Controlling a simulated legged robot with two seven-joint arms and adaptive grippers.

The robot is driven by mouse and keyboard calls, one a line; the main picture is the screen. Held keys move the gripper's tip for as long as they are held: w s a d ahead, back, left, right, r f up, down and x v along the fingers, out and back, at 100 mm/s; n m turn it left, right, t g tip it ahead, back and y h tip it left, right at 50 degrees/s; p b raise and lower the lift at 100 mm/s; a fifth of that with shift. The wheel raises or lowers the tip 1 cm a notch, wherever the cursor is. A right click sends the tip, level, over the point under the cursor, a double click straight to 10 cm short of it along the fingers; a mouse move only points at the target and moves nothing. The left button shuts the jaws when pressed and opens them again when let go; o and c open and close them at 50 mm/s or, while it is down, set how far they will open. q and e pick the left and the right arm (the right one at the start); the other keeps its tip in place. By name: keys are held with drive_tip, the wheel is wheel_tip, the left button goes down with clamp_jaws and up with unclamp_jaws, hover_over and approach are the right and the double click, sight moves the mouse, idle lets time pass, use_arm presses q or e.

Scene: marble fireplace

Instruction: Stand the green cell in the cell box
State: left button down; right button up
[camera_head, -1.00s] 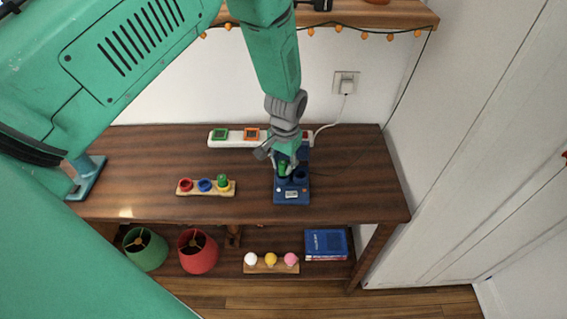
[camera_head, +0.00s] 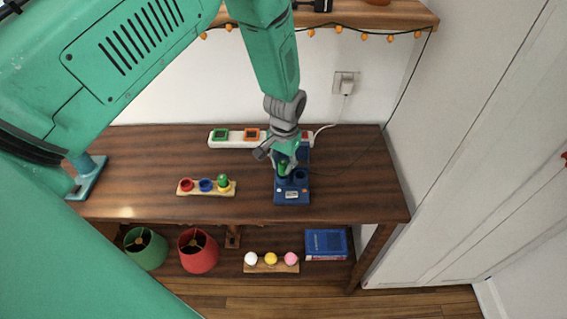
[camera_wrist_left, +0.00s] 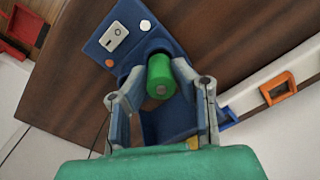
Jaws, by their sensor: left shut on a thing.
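The blue cell box (camera_head: 291,197) stands on the table right of centre, and it also shows in the left wrist view (camera_wrist_left: 128,47). The green cell (camera_wrist_left: 160,76) is upright between the fingers of my left gripper (camera_wrist_left: 160,100), which is shut on it. In the head view the green cell (camera_head: 283,168) shows as a small patch at the box, partly covered by the fingers of my left gripper (camera_head: 285,165). The cell is over or in a socket of the box; its lower end is hidden, so I cannot tell how deep it sits.
A white power strip (camera_head: 237,144) lies behind. The shelf below holds lampshades (camera_head: 146,249), bulbs (camera_head: 271,260) and books (camera_head: 326,243).

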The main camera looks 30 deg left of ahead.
sight(284, 163)
use_arm(q)
drive_tip(key=shift+f+b, duration=0.8)
drive_tip(key=shift+f, duration=0.45)
drive_tip(key=c, duration=1.3)
unclamp_jaws()
drive_tip(key=shift+o, duration=0.2)
drive_tip(key=shift+r, duration=0.1)
drive_tip(key=shift+r, duration=0.4)
drive_tip(key=r, duration=1.1)
drive_tip(key=shift+d, duration=0.2)
drive_tip(key=shift+f, duration=0.15)
